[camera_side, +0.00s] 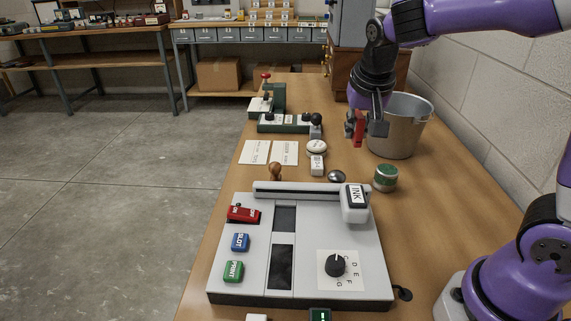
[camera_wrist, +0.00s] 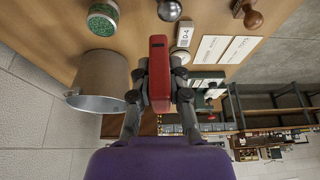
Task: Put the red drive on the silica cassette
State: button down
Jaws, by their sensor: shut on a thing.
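My gripper (camera_side: 366,126) is shut on the red drive (camera_side: 358,128) and holds it up above the bench. In the wrist view the red drive (camera_wrist: 159,72) stands out lengthwise between the two fingers (camera_wrist: 158,84). The round tin with a speckled green top, which I take for the silica cassette (camera_side: 385,180), stands on the bench nearer the side camera than the gripper. Its green top shows at the upper left of the wrist view (camera_wrist: 102,17). The drive is apart from it, and nothing lies on its top.
A metal bucket (camera_side: 398,133) stands close beside the gripper. A grey control panel (camera_side: 320,262) with coloured buttons and a raised bar fills the near bench. A label tag (camera_side: 317,165), a silver knob (camera_side: 336,176), paper cards (camera_side: 285,152) and a green device (camera_side: 284,124) lie around.

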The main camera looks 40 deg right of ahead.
jog(key=s, duration=0.2)
send_over(386, 165)
jog(key=s+a, duration=0.1)
jog(key=shift+m, duration=0.3)
notch_tip(386, 165, down, 6)
jog(key=shift+s+a+f, duration=0.1)
jog(key=shift+s+a, duration=0.05)
jog(key=shift+f, duration=2)
jog(key=shift+f, duration=0.1)
jog(key=c, duration=0.9)
grip_release()
jog(key=shift+o, duration=0.2)
